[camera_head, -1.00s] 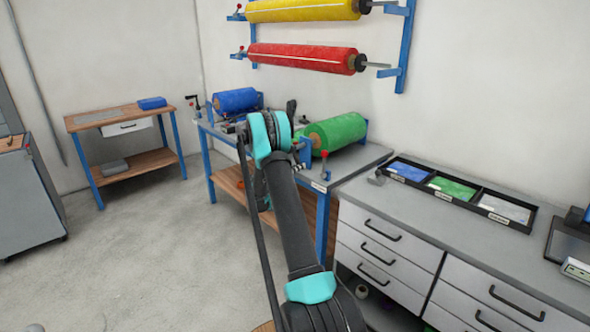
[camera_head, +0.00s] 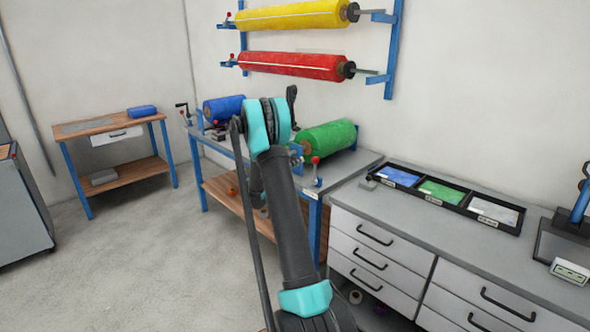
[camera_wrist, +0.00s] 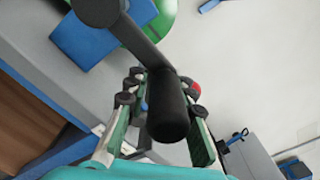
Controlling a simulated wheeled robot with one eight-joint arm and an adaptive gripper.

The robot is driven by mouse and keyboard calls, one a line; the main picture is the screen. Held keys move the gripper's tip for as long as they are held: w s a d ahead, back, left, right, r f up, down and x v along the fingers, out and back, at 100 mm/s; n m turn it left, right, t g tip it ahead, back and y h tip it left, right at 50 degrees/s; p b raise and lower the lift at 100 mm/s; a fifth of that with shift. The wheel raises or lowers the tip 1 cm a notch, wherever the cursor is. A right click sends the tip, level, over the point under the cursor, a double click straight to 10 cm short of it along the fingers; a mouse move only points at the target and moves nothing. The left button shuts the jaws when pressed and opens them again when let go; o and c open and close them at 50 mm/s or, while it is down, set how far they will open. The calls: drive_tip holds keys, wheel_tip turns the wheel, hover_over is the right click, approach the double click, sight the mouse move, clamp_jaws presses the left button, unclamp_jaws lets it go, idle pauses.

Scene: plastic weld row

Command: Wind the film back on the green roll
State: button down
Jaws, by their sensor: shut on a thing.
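The green roll (camera_head: 327,139) lies on the grey-topped bench with blue legs, partly behind my arm in the head view. Its green end also shows at the top of the wrist view (camera_wrist: 152,18), by a blue bracket (camera_wrist: 88,38). A black crank arm (camera_wrist: 137,38) ends in a thick black handle (camera_wrist: 167,108). My gripper (camera_wrist: 160,90) is shut on this handle, with a finger on each side. I cannot make out a loose film edge.
A blue roll (camera_head: 223,108) with its own crank (camera_head: 184,112) stands at the bench's left end. A red-knobbed lever (camera_head: 316,172) stands near the front edge. Yellow (camera_head: 290,14) and red (camera_head: 290,65) rolls hang above. A drawer counter (camera_head: 480,222) adjoins right.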

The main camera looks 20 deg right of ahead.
drive_tip(key=r, duration=0.1)
drive_tip(key=w+r, duration=0.1)
drive_tip(key=r, duration=0.1)
drive_tip(key=shift+a, duration=0.2)
drive_tip(key=shift+w+a+r, duration=0.1)
drive_tip(key=shift+w+r, duration=0.15)
drive_tip(key=shift+r, duration=0.2)
drive_tip(key=shift+w+a+r, duration=0.1)
drive_tip(key=shift+w+r, duration=0.15)
drive_tip(key=shift+r, duration=0.2)
drive_tip(key=c, duration=1.3)
unclamp_jaws()
drive_tip(key=shift+s+f, duration=0.1)
drive_tip(key=shift+s, duration=0.05)
drive_tip(key=v, duration=1.2)
drive_tip(key=shift+d, duration=0.1)
drive_tip(key=shift+c, duration=0.5)
